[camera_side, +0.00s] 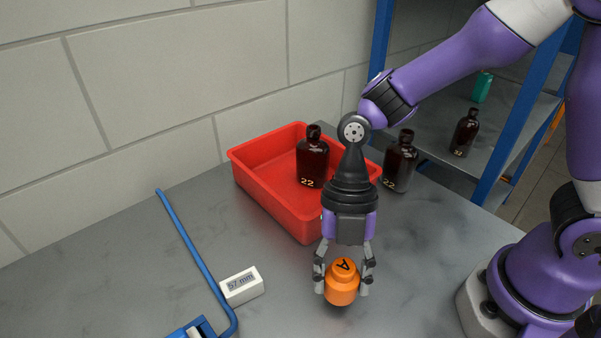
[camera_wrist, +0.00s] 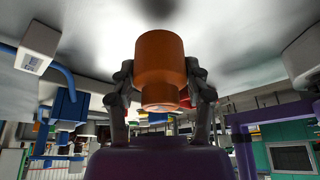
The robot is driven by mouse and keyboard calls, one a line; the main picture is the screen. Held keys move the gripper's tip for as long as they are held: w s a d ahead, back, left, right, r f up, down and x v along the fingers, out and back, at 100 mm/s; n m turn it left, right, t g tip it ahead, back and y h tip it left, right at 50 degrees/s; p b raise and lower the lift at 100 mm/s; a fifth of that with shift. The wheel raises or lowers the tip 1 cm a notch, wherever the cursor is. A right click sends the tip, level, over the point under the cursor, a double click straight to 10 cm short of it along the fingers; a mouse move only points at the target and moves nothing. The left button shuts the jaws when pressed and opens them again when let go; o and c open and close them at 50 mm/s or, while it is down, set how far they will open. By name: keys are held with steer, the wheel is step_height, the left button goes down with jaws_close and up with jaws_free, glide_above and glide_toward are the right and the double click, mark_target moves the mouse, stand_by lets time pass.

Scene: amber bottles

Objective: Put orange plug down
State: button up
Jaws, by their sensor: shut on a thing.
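The orange plug (camera_side: 342,284), marked with a black letter A, is held between the fingers of my gripper (camera_side: 343,277). It is at the front middle of the grey table in the side view. In the wrist view the orange plug (camera_wrist: 160,65) fills the upper middle, with the fingers of my gripper (camera_wrist: 161,90) pressed on both sides of it. The side view does not clearly show whether the plug's underside touches the table.
A red tray (camera_side: 268,199) with a dark amber bottle (camera_side: 312,160) stands behind. Another amber bottle (camera_side: 399,163) is right of it. A white block (camera_side: 241,287) labelled 57 mm and a blue rod (camera_side: 187,240) lie to the left. Table right of the plug is clear.

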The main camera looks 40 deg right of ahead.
steer(key=shift+f, duration=1.25)
steer(key=shift+f, duration=0.1)
steer(key=o, duration=1.2)
steer(key=v, duration=1.1)
steer(key=s+d+r+m+t+h, duration=0.1)
steer(key=d+r+m+t, duration=0.2)
steer(key=m, duration=1)
steer(key=d+r+m+t+h, duration=0.2)
steer(key=d+m+t, duration=0.3)
steer(key=d+m, duration=0.5)
steer(key=r+m, duration=0.1)
steer(key=m, duration=0.3)
steer(key=shift+s+t, duration=0.4)
